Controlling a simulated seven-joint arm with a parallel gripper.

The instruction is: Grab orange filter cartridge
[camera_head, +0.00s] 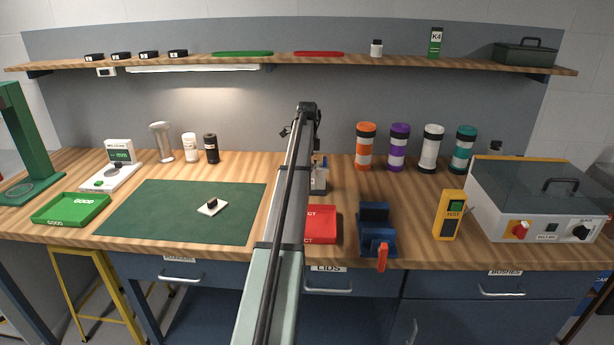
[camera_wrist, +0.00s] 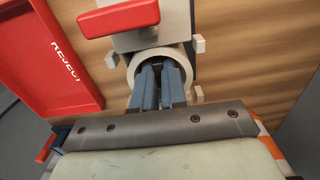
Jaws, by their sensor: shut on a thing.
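An orange and white banded cartridge (camera_head: 366,147) stands upright at the back of the bench, right of my arm. In the wrist view a strip of orange and white (camera_wrist: 265,132) shows past the right edge of my gripper body, and the rest is hidden. My gripper (camera_wrist: 160,70) points down, with its blue fingers close together inside a pale round ring on a white device with a red handle (camera_wrist: 119,17). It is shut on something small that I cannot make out. My arm hides the gripper in the head view.
The red reject tray (camera_head: 321,224) and the blue vise (camera_head: 375,228) are near the front edge. Purple (camera_head: 399,147), white (camera_head: 432,149) and teal (camera_head: 463,149) banded cylinders stand right of the orange one. A lidded machine (camera_head: 540,200) fills the right end.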

